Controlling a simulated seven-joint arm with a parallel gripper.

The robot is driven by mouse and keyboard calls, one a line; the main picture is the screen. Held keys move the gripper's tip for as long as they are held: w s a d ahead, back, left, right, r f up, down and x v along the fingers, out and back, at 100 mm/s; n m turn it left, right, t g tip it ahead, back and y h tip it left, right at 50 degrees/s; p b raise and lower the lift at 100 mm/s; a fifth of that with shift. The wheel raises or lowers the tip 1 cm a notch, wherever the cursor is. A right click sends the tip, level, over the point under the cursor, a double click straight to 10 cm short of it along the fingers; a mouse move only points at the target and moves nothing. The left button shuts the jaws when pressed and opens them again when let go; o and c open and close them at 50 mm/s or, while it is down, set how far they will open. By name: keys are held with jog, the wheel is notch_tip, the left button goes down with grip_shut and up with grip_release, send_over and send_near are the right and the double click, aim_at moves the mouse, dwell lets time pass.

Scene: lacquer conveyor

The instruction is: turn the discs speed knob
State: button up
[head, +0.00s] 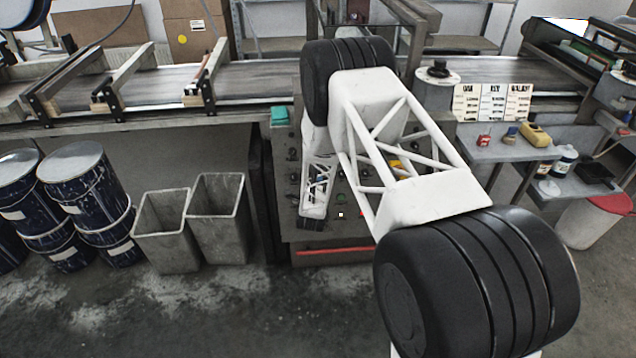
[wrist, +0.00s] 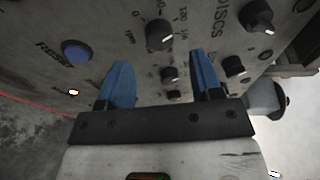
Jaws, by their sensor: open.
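The control panel (head: 345,235) stands under the conveyor, and my arm covers much of it in the head view. In the wrist view a large black knob (wrist: 159,35) with a white pointer mark sits in a numbered rpm dial, near the lettering DISCS (wrist: 228,16). Another black knob (wrist: 258,16) is on the other side of that lettering. I cannot tell for sure which is the speed knob. My gripper (wrist: 160,63) is open with blue fingers, and nothing is held. The rpm knob lies beyond the fingertips, apart from them. The gripper also shows small in the head view (head: 312,222).
Smaller black knobs (wrist: 170,75) show between my fingers, and another knob (wrist: 233,67) is by the right finger. A blue RESET button (wrist: 76,51) is at the left. Grey bins (head: 217,220) and dark drums (head: 85,185) stand left of the panel.

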jog(key=shift+v, duration=1.7)
notch_tip(320, 180, up, 15)
jog(key=s+d+n+g+y, duration=0.1)
jog(key=n+g+y, duration=0.1)
jog(key=n, duration=0.2)
jog(key=s+d+r+n+g+y, duration=0.1)
jog(key=s+r+n+g, duration=0.15)
jog(key=s+r, duration=0.45)
jog(key=s+d+r+n+g+y, duration=0.15)
jog(key=s+r+n, duration=0.25)
jog(key=r, duration=0.5)
jog(key=s+d+r+n+g, duration=0.2)
jog(key=s+r+n, duration=0.1)
jog(key=s, duration=1.1)
jog(key=s+d+r+n+g+h, duration=0.1)
jog(key=s+d+r+n+g, duration=0.2)
jog(key=s, duration=1.1)
jog(key=s+d+r+n+g, duration=0.2)
jog(key=s+r, duration=0.6)
jog(key=s, duration=0.6)
jog(key=shift+d+n+g, duration=0.25)
jog(key=shift+n+g, duration=0.05)
jog(key=shift+n, duration=0.45)
